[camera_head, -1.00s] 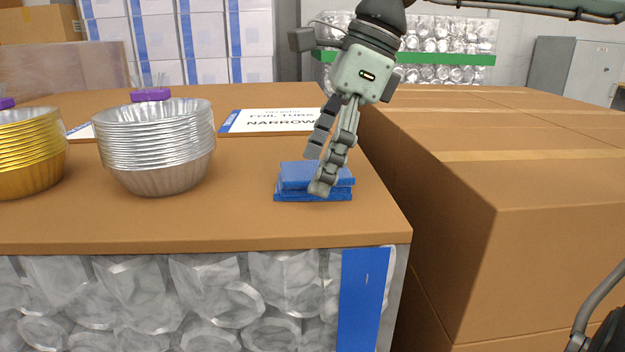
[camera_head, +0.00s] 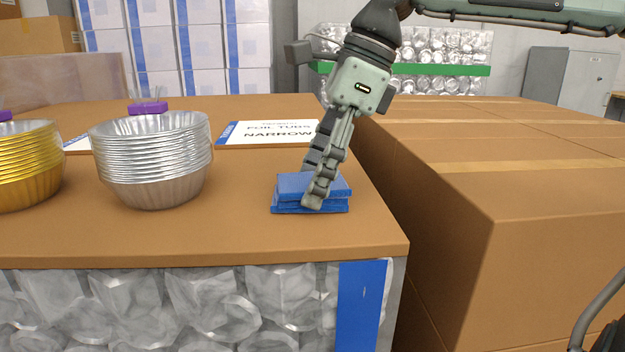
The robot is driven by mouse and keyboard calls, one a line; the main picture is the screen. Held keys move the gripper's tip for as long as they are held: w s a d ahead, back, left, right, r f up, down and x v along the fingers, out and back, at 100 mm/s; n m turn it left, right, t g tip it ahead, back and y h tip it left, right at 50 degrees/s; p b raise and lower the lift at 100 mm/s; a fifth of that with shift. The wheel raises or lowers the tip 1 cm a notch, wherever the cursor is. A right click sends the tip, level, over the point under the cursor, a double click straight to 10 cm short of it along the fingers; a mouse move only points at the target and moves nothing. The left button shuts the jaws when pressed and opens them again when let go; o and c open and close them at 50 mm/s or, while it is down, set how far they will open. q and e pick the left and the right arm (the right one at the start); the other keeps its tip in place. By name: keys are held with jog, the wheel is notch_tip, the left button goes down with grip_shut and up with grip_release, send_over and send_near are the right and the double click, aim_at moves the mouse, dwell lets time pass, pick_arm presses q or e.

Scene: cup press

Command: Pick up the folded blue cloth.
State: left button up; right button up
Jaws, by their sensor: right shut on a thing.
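The folded blue cloth (camera_head: 290,187) lies flat on the brown table top (camera_head: 235,230), near its right front corner. It looks like a small stack of folded layers. My right gripper (camera_head: 313,190) comes down from above at a tilt and is shut on the cloth. Its near finger crosses the cloth's front, and the far finger is partly hidden behind it. The cloth still appears to rest on the table. My left gripper is not in view.
A stack of silver foil tubs (camera_head: 155,165) stands left of the cloth, with gold ones (camera_head: 25,170) farther left. A printed card (camera_head: 268,133) lies behind. Cardboard boxes (camera_head: 540,250) fill the right side past the table edge.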

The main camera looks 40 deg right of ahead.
pick_arm(q)
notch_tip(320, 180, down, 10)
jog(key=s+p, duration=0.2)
jog(key=p, duration=0.1)
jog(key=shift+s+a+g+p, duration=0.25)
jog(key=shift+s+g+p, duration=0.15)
pick_arm(e)
notch_tip(320, 180, up, 28)
jog(key=shift+r, duration=0.2)
jog(key=o, duration=0.6)
jog(key=c, duration=0.5)
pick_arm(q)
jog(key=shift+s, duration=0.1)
pick_arm(e)
jog(key=shift+o, duration=0.2)
jog(key=shift+f, duration=0.1)
